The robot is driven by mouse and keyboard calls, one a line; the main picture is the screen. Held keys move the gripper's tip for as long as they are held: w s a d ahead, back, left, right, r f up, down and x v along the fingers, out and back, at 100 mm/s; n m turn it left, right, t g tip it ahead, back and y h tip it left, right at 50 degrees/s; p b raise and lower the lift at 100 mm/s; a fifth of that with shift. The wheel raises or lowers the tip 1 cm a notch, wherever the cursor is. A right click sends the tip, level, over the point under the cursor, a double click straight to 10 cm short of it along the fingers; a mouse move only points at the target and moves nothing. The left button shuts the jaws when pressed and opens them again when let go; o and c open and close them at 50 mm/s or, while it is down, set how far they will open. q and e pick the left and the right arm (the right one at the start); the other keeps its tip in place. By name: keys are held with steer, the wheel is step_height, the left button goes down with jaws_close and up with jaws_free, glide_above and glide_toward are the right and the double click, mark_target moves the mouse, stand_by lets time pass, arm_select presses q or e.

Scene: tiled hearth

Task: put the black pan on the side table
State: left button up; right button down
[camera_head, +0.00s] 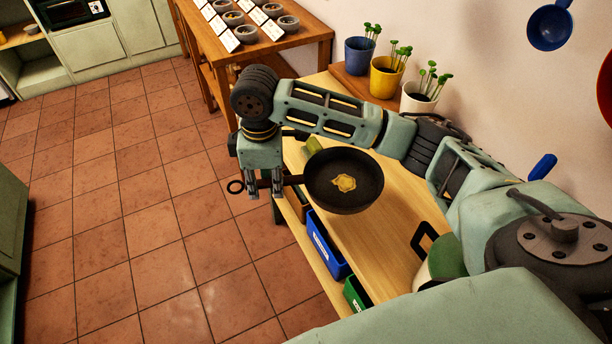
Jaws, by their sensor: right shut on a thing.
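The black pan (334,199) shows in the head view with a yellow, egg-like patch in its middle. Its handle points left. My right gripper (265,190) points down and is shut on that handle, with the handle's ring end sticking out to the left. The pan's bowl overlaps the light wooden table (388,233) in the picture; I cannot tell whether it touches the top or hangs just above it. I cannot tell which table is the side table. My left gripper is not in view.
Blue (360,54), yellow (386,77) and white (418,97) plant pots stand at the table's back. A green-and-white object (441,264) stands at its near right. Blue (328,245) and green (356,293) bins sit below. A brown table (300,33) holds several bowls. The tiled floor (150,225) is clear.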

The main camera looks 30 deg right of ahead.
mark_target(295, 184)
steer(key=d+f, duration=0.1)
steer(key=d, duration=0.1)
steer(key=d+f, duration=0.1)
steer(key=d, duration=0.1)
steer(key=d+f+p, duration=0.1)
steer(key=d, duration=0.1)
steer(key=shift+s+d+f, duration=0.25)
steer(key=shift+s+f, duration=0.05)
steer(key=shift+d+f, duration=0.15)
step_height(295, 184, down, 4)
steer(key=shift+f+p, duration=0.1)
steer(key=shift+p, duration=0.3)
steer(key=c, duration=1.6)
jaws_free()
steer(key=shift+c, duration=0.2)
step_height(295, 184, up, 12)
steer(key=b, duration=0.1)
steer(key=shift+s+d+b, duration=0.15)
steer(key=shift+b, duration=0.25)
